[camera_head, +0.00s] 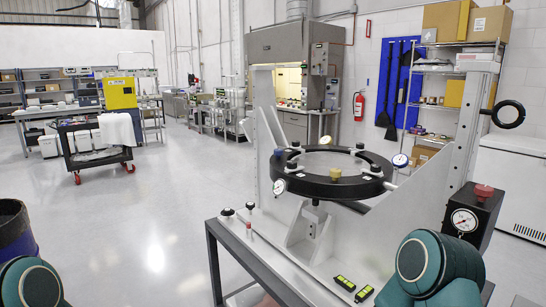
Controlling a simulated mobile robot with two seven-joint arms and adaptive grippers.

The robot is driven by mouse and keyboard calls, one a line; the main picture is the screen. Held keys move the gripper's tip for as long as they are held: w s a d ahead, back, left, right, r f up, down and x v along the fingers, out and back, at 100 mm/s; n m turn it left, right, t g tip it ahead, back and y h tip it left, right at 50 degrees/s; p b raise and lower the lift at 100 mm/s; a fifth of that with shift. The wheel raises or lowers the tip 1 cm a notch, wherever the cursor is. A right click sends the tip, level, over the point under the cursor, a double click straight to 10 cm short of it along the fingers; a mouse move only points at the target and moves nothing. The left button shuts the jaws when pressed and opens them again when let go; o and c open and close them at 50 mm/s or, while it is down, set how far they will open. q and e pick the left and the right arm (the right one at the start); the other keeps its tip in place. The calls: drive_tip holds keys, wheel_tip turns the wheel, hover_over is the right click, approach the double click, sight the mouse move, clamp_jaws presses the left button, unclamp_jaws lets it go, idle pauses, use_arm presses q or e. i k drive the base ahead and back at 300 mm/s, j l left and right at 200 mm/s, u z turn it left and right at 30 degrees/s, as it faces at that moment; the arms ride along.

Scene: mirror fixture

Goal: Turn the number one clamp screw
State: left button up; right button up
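The mirror fixture stands on a white-topped bench, with a thick black ring (318,189) held level between white uprights (405,205). A pale round disc (325,161) lies inside the ring. Several small knobs sit around the ring: a brass-coloured knob (336,174) at the front and dark knobs at the left (291,166) and right (375,169). I cannot read a number on any, so I cannot tell which is the number one clamp screw. Teal links of my arms show at the bottom left and bottom right. Neither gripper is in view.
Dial gauges sit beside the ring at left (279,187) and right (400,160). A black box with a gauge (464,220) and a black handwheel (508,114) stand at the right. Two yellow-black items (345,283) lie on the bench front.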

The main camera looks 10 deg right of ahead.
sight(292, 166)
drive_tip(key=i+j, duration=1.55)
drive_tip(key=j, duration=0.15)
drive_tip(key=i+j+z, duration=0.15)
drive_tip(key=z, duration=1.3)
